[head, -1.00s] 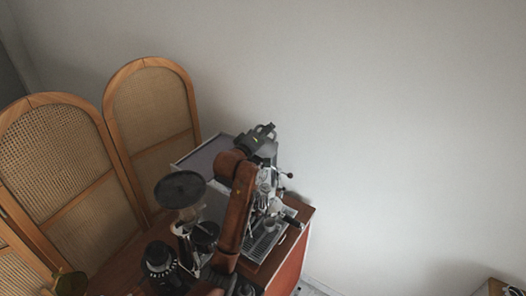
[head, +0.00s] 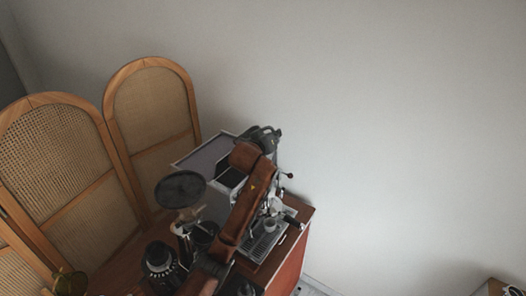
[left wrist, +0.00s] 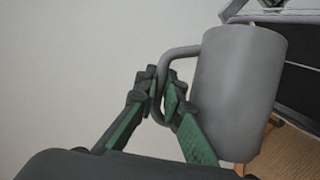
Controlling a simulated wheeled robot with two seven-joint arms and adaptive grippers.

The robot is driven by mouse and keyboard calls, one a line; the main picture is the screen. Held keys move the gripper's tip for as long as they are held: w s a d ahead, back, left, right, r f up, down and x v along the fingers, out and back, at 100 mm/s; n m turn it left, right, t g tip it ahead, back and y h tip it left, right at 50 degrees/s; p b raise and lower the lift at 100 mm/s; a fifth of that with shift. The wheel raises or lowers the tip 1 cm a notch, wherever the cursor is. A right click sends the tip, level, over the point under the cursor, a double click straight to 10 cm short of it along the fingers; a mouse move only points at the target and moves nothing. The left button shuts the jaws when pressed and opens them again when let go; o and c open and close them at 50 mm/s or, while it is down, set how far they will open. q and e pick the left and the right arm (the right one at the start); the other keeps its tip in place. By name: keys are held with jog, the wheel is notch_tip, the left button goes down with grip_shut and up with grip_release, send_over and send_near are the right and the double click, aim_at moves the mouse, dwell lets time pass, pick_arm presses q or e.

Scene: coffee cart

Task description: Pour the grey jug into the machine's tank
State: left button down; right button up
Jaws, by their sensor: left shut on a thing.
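In the left wrist view the grey jug (left wrist: 238,92) hangs from its loop handle, which my left gripper (left wrist: 168,97) is shut on. The jug's mouth is not visible, and I cannot tell its tilt against the room. In the head view my left gripper (head: 264,138) is over the far right edge of the steel coffee machine (head: 205,157). I cannot make out the jug there. A dark rectangular opening (head: 229,176) shows in the machine's top beside my arm; it may be the tank. My right gripper is not in view.
A grinder with a round dark hopper lid (head: 181,189) stands left of the machine. A black round appliance (head: 159,261) is nearer. Cane screens (head: 152,110) stand behind at left. A cup (head: 270,225) is on the drip tray.

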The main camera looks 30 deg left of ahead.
pick_arm(q)
jog(key=f+m, duration=0.1)
jog(key=f+m+g+y, duration=0.1)
jog(key=f, duration=0.1)
jog(key=f+m+g+y, duration=0.1)
jog(key=f+m, duration=0.1)
jog(key=shift+s+a, duration=0.15)
jog(key=shift+a, duration=0.2)
dwell(0.3)
jog(key=s+d+f+m+h+b, duration=0.1)
jog(key=d+f+b, duration=0.1)
jog(key=d+f, duration=0.45)
jog(key=s+d+f+m+h+b, duration=0.1)
jog(key=d+f, duration=0.3)
jog(key=d, duration=0.6)
jog(key=s+d+f+b, duration=0.6)
jog(key=s+d+f, duration=0.2)
jog(key=s+f, duration=0.3)
jog(key=s+d+f+m+h+b, duration=0.1)
jog(key=s+d+f+b, duration=0.5)
jog(key=s+f, duration=0.6)
jog(key=shift+s+d+f+t+h, duration=0.25)
jog(key=shift+d+f+t+h, duration=0.05)
jog(key=shift+d, duration=0.65)
